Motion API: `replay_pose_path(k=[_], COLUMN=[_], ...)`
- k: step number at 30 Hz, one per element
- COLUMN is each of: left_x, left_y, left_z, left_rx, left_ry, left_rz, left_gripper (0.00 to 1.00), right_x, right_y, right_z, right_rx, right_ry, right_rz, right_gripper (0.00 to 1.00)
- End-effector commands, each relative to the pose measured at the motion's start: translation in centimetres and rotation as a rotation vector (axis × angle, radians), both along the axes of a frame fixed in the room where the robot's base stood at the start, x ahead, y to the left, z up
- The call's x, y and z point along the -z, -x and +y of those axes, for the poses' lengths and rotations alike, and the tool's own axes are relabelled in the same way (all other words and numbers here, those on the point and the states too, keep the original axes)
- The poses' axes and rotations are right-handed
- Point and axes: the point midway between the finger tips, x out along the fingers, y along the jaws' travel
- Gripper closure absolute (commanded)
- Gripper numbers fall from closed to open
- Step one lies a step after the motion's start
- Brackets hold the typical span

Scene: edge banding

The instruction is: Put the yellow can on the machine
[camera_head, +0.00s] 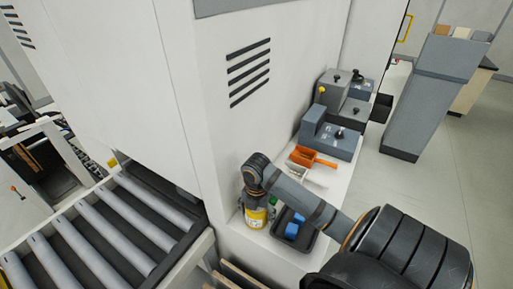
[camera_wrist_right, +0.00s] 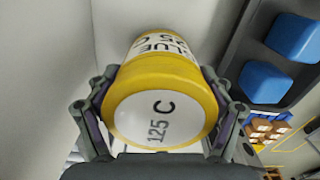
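The yellow can (camera_head: 256,217) has a white label and stands out at the machine's white ledge, beneath my right gripper (camera_head: 255,190). In the right wrist view the can (camera_wrist_right: 165,75) fills the middle, its white end marked "125 C" facing the camera. The fingers of my right gripper (camera_wrist_right: 160,110) lie along both sides of the can and appear to press on it. Whether the can rests on the ledge or hangs just above it, I cannot tell. The white machine (camera_head: 200,90) rises behind. My left gripper is out of view.
A dark tray (camera_head: 305,238) with blue blocks (camera_head: 293,224) lies right beside the can. An orange scoop-like item (camera_head: 313,158) and grey control boxes (camera_head: 332,138) stand farther along the ledge. A roller conveyor (camera_head: 100,230) is at left.

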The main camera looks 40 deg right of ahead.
Motion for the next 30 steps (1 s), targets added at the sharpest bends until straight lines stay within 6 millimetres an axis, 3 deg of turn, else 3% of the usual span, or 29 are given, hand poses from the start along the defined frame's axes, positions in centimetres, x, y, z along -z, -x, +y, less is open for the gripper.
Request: replay_pose_path(k=[14, 22, 24, 30], left_x=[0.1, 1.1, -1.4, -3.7], left_y=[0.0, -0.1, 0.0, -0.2], left_z=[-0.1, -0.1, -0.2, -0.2], left_rx=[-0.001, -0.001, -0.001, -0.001], left_ry=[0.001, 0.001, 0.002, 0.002], left_rz=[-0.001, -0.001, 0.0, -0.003], left_gripper=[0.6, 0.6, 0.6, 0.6], right_x=[-0.9, -7.3, -9.9, -12.1], right_y=[-0.1, -0.2, 0.0, 0.0], right_z=[0.0, -0.2, 0.0, 0.0], right_rx=[-0.001, -0.003, 0.0, 0.0], right_ry=[0.0, 0.006, 0.001, -0.001], right_rz=[-0.002, -0.007, 0.0, 0.0], right_gripper=[0.07, 0.07, 0.07, 0.07])
